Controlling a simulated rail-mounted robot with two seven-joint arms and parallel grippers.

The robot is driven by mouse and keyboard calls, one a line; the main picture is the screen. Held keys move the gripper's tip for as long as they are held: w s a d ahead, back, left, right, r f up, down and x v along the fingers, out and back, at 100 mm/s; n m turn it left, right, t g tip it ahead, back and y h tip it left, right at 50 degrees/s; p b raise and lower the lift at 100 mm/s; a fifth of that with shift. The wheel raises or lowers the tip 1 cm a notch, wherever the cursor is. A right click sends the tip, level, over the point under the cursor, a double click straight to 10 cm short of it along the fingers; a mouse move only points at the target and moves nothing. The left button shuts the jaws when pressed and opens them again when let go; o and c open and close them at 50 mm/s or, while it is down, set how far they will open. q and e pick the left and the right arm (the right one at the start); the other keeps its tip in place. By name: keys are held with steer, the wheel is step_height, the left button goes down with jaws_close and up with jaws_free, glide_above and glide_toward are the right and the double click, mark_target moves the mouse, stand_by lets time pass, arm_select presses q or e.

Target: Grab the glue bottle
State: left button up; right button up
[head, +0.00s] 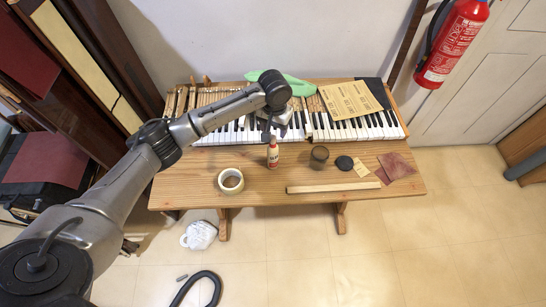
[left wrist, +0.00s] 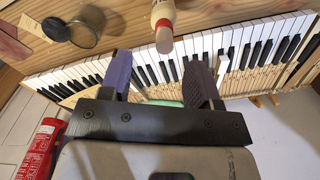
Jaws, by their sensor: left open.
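The glue bottle (head: 273,153), pale with a reddish label, stands upright on the wooden bench near the front of the piano keys. It also shows at the top of the left wrist view (left wrist: 163,22), its narrow nozzle pointing towards me. My left gripper (head: 272,128) is over the keys, just behind the bottle in the head view. In the left wrist view the two dark fingers (left wrist: 157,60) are spread apart with nothing between them. The bottle lies beyond the fingertips. My right gripper is not in view.
The bench (head: 250,195) also holds a tape roll (head: 231,180), a dark glass jar (head: 319,156), a black disc (head: 344,163), a wooden strip (head: 333,187) and sandpaper (head: 397,166). A paper packet (head: 349,99) and green cloth (head: 300,84) lie around the keyboard.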

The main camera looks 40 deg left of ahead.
mark_target(273, 137)
arm_select(q)
steer(key=shift+f, duration=1.4)
steer(key=shift+a+f+b, duration=0.2)
steer(key=shift+f, duration=1.1)
steer(key=shift+a+f+b, duration=0.15)
steer(key=shift+f+b, duration=0.05)
steer(key=shift+f, duration=1.1)
steer(key=shift+c, duration=0.3)
jaws_close()
steer(key=shift+w, duration=0.1)
